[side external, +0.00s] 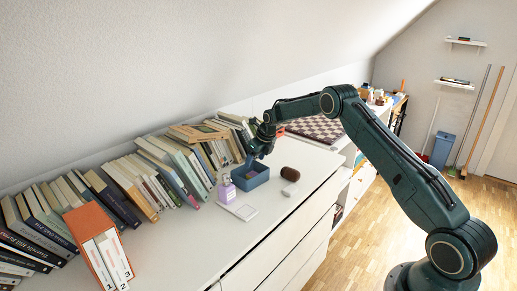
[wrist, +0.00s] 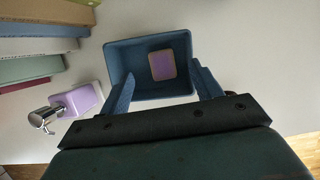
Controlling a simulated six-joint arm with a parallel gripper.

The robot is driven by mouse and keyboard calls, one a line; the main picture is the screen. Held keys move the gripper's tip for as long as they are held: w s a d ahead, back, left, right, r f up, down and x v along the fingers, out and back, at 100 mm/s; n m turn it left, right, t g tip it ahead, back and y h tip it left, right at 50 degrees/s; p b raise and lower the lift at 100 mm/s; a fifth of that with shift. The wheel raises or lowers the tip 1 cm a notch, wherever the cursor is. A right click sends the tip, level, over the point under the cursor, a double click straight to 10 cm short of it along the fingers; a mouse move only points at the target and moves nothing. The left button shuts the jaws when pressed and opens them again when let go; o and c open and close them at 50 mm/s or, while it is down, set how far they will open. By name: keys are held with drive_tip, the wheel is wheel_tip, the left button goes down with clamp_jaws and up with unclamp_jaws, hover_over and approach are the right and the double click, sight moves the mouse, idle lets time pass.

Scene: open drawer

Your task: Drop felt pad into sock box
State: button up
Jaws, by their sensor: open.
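The blue open-topped sock box (side external: 258,182) stands on the white cabinet top, and its wall also shows in the wrist view (wrist: 117,65). The felt pad (wrist: 163,65), purple with a tan edge, appears within the box's opening, right of its middle. Whether it rests on the floor of the box is hard to tell; the side view hides it. My gripper (side external: 251,160) is over the box, pointing down. In the wrist view its two blue fingers (wrist: 160,73) are spread apart, one on each side of the opening, with the pad clear of both.
A lilac pump bottle (side external: 227,191) stands just left of the box. A pale flat item (side external: 239,209) lies in front. A brown rounded object (side external: 290,174) lies to the right. Books (side external: 180,165) line the wall; a chessboard (side external: 316,128) lies behind.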

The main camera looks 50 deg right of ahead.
drive_tip(key=v, duration=1.2)
drive_tip(key=shift+r, duration=0.1)
drive_tip(key=s+a+r+n, duration=1.6)
drive_tip(key=s+r+n, duration=0.2)
drive_tip(key=s, duration=0.1)
drive_tip(key=s+a+f+n, duration=0.1)
drive_tip(key=s+a+n, duration=0.2)
drive_tip(key=s+n, duration=0.6)
drive_tip(key=s+a+f+n+t, duration=0.1)
drive_tip(key=s+a+n, duration=0.3)
drive_tip(key=s+n, duration=0.5)
drive_tip(key=s+f, duration=0.1)
drive_tip(key=s, duration=0.4)
drive_tip(key=shift+s+a+f, duration=0.15)
drive_tip(key=shift+s+f, duration=0.1)
drive_tip(key=shift+s, duration=0.15)
